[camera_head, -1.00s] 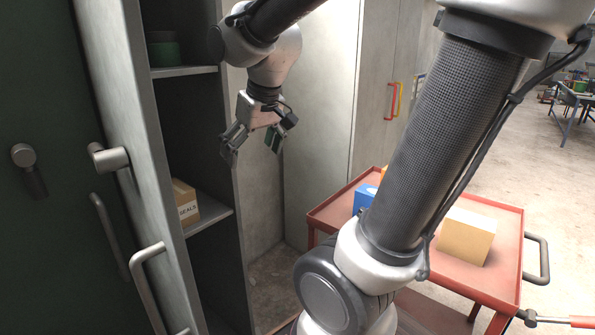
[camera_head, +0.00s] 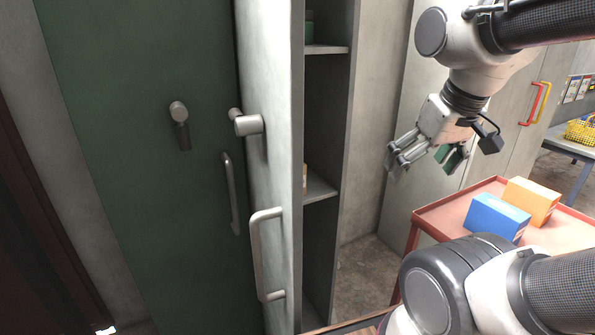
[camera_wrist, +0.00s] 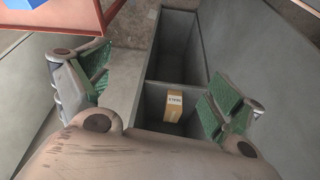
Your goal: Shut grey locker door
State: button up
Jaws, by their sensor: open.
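The grey locker door (camera_head: 268,180) stands swung open at the left of the locker's opening in the head view. It has a round knob (camera_head: 247,123) and a long bar handle (camera_head: 263,255). Behind it, the locker's shelf (camera_head: 322,187) and dark inside show. My gripper (camera_head: 428,163) is open and empty, to the right of the locker opening and apart from the door. In the wrist view, its green-padded fingers (camera_wrist: 160,95) are spread wide, and the locker inside shows between them with a small box (camera_wrist: 173,106).
A dark green door (camera_head: 140,150) with a lever and handle stands left of the grey door. A red cart (camera_head: 450,215) carrying a blue box (camera_head: 497,218) and an orange box (camera_head: 531,200) stands at the right. Bare floor (camera_head: 365,270) lies between locker and cart.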

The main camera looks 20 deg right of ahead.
aim_at(270, 35)
jog(key=k+j+z, duration=0.2)
jog(key=k+j, duration=0.7)
jog(key=j, duration=0.1)
